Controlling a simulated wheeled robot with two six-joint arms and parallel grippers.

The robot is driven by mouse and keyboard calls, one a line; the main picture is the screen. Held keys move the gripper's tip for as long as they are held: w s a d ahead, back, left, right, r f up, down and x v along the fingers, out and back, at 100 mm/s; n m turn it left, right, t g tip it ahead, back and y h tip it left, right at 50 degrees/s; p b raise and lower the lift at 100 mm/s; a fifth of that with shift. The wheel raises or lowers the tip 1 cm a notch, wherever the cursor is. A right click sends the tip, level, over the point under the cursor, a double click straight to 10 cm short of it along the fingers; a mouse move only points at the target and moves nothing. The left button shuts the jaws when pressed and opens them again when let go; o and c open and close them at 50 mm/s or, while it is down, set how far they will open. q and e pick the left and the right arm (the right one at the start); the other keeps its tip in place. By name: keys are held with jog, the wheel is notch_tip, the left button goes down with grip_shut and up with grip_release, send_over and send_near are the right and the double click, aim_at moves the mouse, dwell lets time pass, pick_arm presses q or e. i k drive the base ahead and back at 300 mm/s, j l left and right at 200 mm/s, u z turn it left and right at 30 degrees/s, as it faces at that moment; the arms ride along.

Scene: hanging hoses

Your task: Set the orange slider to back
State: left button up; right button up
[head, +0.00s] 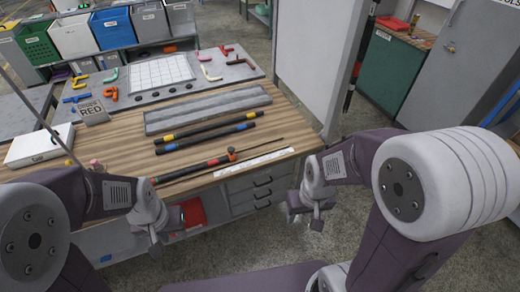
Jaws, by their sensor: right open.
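A small orange-brown piece (232,154), which may be the orange slider, sits by the front edge of the wooden bench (120,150). It is at the end of a thin dark rod, beside a black hose with a red band (214,162). Its exact setting is too small to tell. My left gripper (157,243) hangs in front of the bench, below and left of the piece, apart from it; its jaw opening is unclear. My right gripper (306,215) is open and empty, off the bench's front right corner, apart from the piece.
Black hoses with coloured bands (205,132), a long grey tray (207,108) and a white strip (252,162) lie on the bench. A grey board with coloured hooks (160,76) is behind. A white panel (315,60) stands at the right end. Floor right of the bench is clear.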

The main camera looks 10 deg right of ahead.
aim_at(231, 150)
jog(key=i+u, duration=0.4)
jog(key=i, duration=0.6)
